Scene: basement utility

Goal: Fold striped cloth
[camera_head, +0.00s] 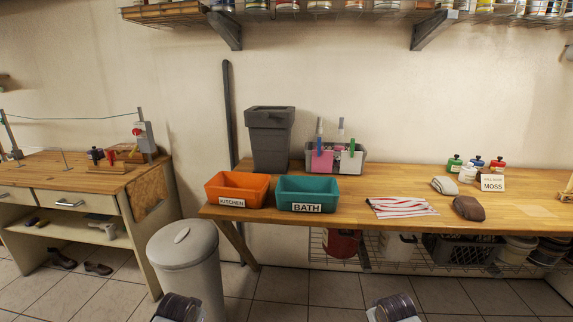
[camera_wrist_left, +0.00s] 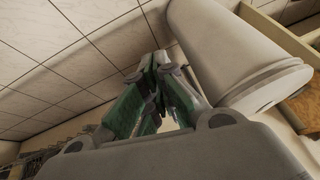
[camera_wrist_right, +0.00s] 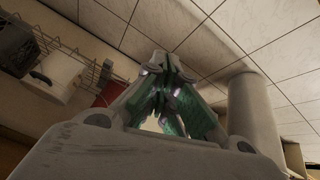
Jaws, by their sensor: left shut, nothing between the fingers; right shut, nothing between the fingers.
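The striped cloth (camera_head: 401,207), white with red stripes, lies on the wooden table right of the middle in the head view. Its edges look uneven, and I cannot tell how many layers it has. In the left wrist view my left gripper (camera_wrist_left: 160,62) is shut and empty, pointing over the tiled floor beside the grey bin. In the right wrist view my right gripper (camera_wrist_right: 160,62) is shut and empty, below the table. Both grippers are far from the cloth. In the head view only parts of my arms show at the bottom edge.
A brown folded cloth (camera_head: 468,208) and a grey one (camera_head: 444,185) lie right of the striped cloth. The orange KITCHEN bin (camera_head: 252,184) and teal BATH bin (camera_head: 333,190) stand left. A grey bin (camera_head: 186,262) stands before the table.

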